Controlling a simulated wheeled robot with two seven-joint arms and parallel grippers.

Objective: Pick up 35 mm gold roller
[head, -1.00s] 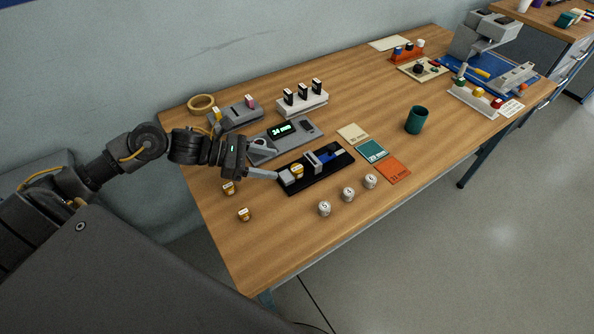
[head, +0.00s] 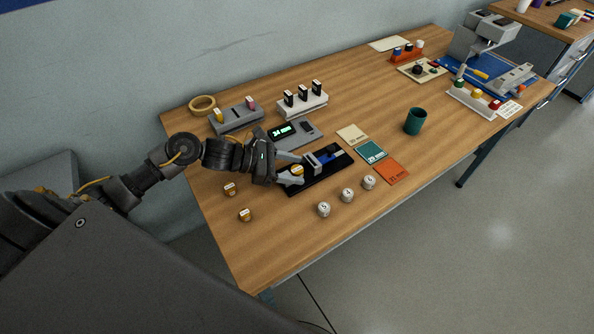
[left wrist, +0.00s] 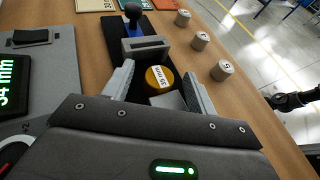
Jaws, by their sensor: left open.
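The gold roller with a white label reading 35 mm (left wrist: 160,78) sits on the black gauge base in the left wrist view, between my open left fingers. In the head view the same gold roller (head: 297,170) shows at the near end of the black base (head: 322,184). My left gripper (head: 289,168) is open, with one finger on each side of the roller; it also shows in the left wrist view (left wrist: 157,88). I cannot tell whether either finger touches it.
Two other gold rollers (head: 246,214) (head: 230,189) lie on the near left of the table. Several white-labelled grey rollers (head: 347,195) stand in front of the base. A grey readout box (head: 300,132) is behind, with coloured cards (head: 372,152) to the right and a green cup (head: 415,121).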

